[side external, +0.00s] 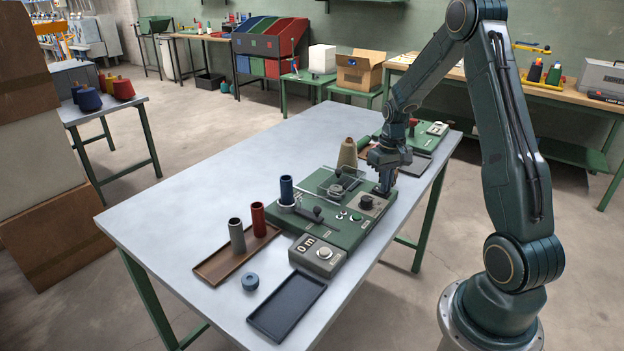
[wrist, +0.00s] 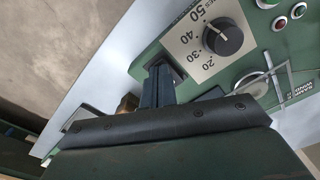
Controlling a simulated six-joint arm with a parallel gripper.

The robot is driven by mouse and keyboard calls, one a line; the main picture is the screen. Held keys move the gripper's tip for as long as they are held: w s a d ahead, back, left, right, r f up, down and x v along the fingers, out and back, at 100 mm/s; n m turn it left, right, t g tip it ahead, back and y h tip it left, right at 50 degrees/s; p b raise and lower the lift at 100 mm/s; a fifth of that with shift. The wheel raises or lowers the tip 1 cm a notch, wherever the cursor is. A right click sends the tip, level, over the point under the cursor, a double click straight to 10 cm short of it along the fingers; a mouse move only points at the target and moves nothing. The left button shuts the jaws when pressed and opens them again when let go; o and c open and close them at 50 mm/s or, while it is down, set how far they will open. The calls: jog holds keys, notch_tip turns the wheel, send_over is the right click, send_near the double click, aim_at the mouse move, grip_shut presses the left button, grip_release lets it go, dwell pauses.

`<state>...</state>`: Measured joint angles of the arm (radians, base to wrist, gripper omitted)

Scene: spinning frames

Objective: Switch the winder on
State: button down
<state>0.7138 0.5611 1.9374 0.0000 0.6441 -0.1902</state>
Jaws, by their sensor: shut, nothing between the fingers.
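The winder (side external: 330,232) is a flat green machine on the grey table. A black dial knob (side external: 366,201) sits on its right side; the wrist view shows this knob (wrist: 222,37) on a plate marked 20 to 50. Beside the dial are a green button (wrist: 268,3), a red button (wrist: 280,24) and a small lamp or button (wrist: 299,10). A blue tube (side external: 286,189) stands upright at the machine's left side. My gripper (side external: 384,188) is shut and empty, just above the machine's far right edge by the dial. In the wrist view my fingers (wrist: 160,75) point beside the dial plate.
A counter box (side external: 317,256) stands at the machine's front. A brown tray (side external: 213,268) holds red and grey tubes. A dark tray (side external: 286,306) and a blue cap (side external: 250,281) lie near the front. A beige yarn cone (side external: 347,154) stands behind. The table's left side is clear.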

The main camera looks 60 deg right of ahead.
jog(key=shift+r, duration=3.45)
jog(key=s+a+r+n+t+h, duration=0.1)
jog(key=s+a+r+n+t, duration=0.15)
jog(key=a+r, duration=1.15)
jog(key=s+a+r+n+t+y, duration=0.1)
jog(key=s+a+n+t, duration=0.2)
jog(key=s+a, duration=0.9)
jog(key=shift+s+a+r, duration=0.15)
jog(key=shift+a, duration=0.95)
